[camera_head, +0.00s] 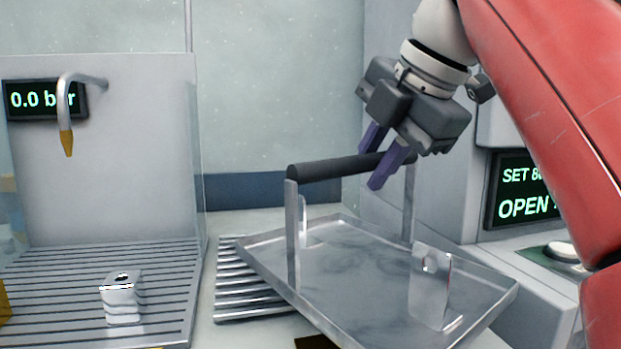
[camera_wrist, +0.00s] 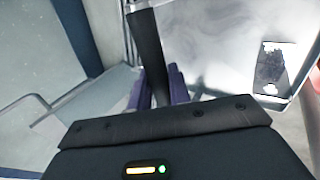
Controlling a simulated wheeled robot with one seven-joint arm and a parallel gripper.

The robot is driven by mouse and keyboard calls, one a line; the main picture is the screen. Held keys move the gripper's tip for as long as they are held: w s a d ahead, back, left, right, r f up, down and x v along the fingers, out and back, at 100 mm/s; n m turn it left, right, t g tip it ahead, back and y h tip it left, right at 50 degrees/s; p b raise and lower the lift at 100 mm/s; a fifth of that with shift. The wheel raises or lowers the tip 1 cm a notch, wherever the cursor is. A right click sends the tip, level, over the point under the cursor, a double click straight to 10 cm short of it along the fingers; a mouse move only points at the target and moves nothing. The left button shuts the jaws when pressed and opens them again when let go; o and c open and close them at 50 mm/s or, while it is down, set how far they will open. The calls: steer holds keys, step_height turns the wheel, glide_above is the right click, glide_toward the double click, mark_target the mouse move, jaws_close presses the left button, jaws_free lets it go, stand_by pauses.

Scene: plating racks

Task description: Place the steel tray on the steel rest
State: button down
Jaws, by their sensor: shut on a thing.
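The steel tray (camera_head: 350,262) is a shallow metal pan with upright posts and a black bar handle (camera_head: 325,168). My gripper (camera_head: 380,163) is shut on the handle, right of its middle; its purple fingers also show around the bar in the wrist view (camera_wrist: 158,88). The tray looks tilted in the head view. A slatted steel rack (camera_head: 232,283), likely the steel rest, shows at the tray's left; the tray hides the rest of it. I cannot tell whether they touch. A shiny metal piece (camera_head: 430,290) stands in the tray, also seen in the wrist view (camera_wrist: 272,66).
A ribbed drain board (camera_head: 60,300) with a small metal block (camera_head: 122,300) lies at the left, under a spout (camera_head: 67,120) and a pressure display (camera_head: 42,99). A machine with a green display (camera_head: 522,190) and a round button (camera_head: 563,249) stands at the right.

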steer(key=w+a+f, duration=0.1)
steer(key=w+a, duration=0.1)
steer(key=w, duration=0.1)
steer(key=w+a+f, duration=0.1)
steer(key=w+a, duration=0.1)
steer(key=w, duration=0.1)
steer(key=w+a+f, duration=0.1)
steer(key=w+a, duration=0.2)
steer(key=w, duration=0.1)
steer(key=shift+f, duration=0.25)
steer(key=c, duration=1.3)
jaws_free()
steer(key=shift+d, duration=0.1)
steer(key=shift+r, duration=0.1)
steer(key=p+v, duration=0.2)
steer(key=v, duration=0.5)
